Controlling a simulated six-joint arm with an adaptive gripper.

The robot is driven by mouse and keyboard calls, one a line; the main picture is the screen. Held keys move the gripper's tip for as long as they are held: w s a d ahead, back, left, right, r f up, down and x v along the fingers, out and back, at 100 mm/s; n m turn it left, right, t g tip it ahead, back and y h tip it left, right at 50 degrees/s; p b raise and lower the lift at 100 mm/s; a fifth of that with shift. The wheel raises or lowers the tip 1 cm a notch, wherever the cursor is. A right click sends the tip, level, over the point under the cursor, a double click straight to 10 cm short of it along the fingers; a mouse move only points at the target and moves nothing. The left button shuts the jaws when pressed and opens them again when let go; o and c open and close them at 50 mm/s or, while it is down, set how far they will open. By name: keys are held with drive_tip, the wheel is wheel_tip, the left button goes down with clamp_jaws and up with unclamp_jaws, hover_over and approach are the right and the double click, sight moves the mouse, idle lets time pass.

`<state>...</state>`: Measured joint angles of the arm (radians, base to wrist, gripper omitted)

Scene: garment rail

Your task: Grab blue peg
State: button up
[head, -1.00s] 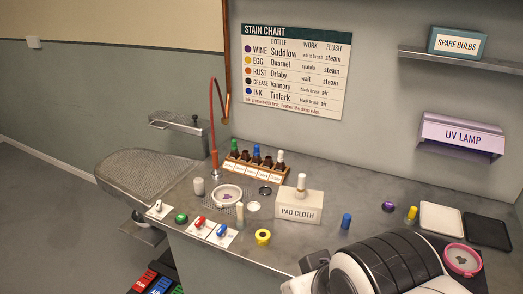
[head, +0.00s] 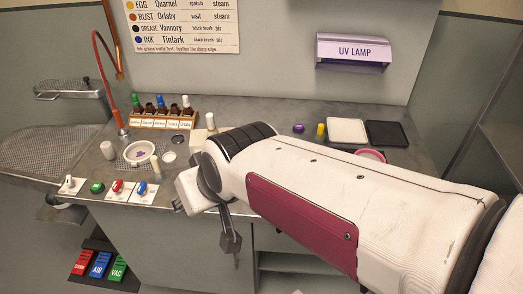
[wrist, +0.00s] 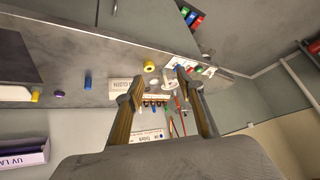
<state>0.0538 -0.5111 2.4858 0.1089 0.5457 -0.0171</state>
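The blue peg (wrist: 88,82) is a small blue cylinder on the grey counter (wrist: 75,65). It shows left of my fingers in the wrist view, apart from them. In the head view now my arm hides it. My gripper (wrist: 160,80) is open and empty, with its two fingers spread wide over the counter. In the head view only one dark finger (head: 230,238) shows clearly, hanging below the wrist by the counter's front edge.
A yellow roll (wrist: 149,66) and the PAD CLOTH box (wrist: 122,82) lie near my fingers in the wrist view. A purple item (head: 298,128), a yellow peg (head: 320,129), a white tray (head: 347,128) and a black tray (head: 386,133) are at the back right. A bottle rack (head: 160,122) is at left.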

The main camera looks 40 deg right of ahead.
drive_tip(key=w+d+f+m+t+h, duration=0.1)
drive_tip(key=w+d+f+m, duration=0.15)
drive_tip(key=w+d, duration=0.4)
drive_tip(key=w+d+f+m+t+h, duration=0.2)
drive_tip(key=w+d+f, duration=0.2)
drive_tip(key=w, duration=0.5)
drive_tip(key=d+f+m+h, duration=0.1)
drive_tip(key=d+f+h, duration=0.1)
drive_tip(key=d, duration=0.3)
drive_tip(key=d+f+m+h, duration=0.1)
drive_tip(key=d+f+h, duration=0.1)
drive_tip(key=d+f, duration=0.2)
drive_tip(key=d+f+m+g+h, duration=0.1)
drive_tip(key=d+f+m+h, duration=0.1)
drive_tip(key=d, duration=0.5)
drive_tip(key=shift+w+d+f+h, duration=0.15)
drive_tip(key=shift+w+f+h, duration=0.05)
drive_tip(key=shift+f, duration=0.2)
drive_tip(key=shift+w+d+f+h, duration=0.15)
drive_tip(key=shift+w+f+h, duration=0.05)
drive_tip(key=shift+f, duration=0.2)
drive_tip(key=shift+s+d+f+h, duration=0.25)
drive_tip(key=shift+d+h, duration=0.05)
drive_tip(key=shift+d, duration=0.2)
drive_tip(key=shift+x, duration=1.3)
drive_tip(key=shift+w+d+f, duration=0.1)
drive_tip(key=shift+x, duration=2.45)
